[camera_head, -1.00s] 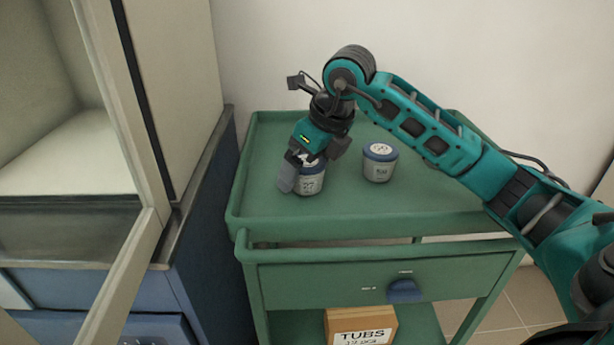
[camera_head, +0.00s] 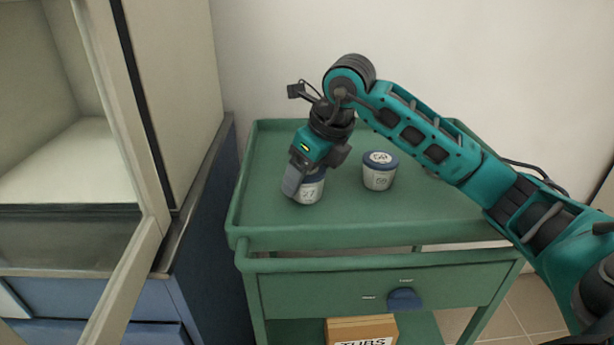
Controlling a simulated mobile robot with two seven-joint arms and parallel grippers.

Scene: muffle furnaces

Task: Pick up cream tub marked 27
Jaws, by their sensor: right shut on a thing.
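The cream tub marked 27 (camera_head: 311,192) has a blue lid and stands upright on the green cart top (camera_head: 275,218). My right gripper (camera_head: 308,180) comes down over it from above and is shut on it. One grey finger lies across the tub's left side, and the gripper hides most of the lid. I cannot see a gap between the tub and the cart top. My left gripper is not in view.
The cart has a raised rim and a drawer with a blue handle (camera_head: 404,299). A box labelled TUBS (camera_head: 362,328) sits below.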

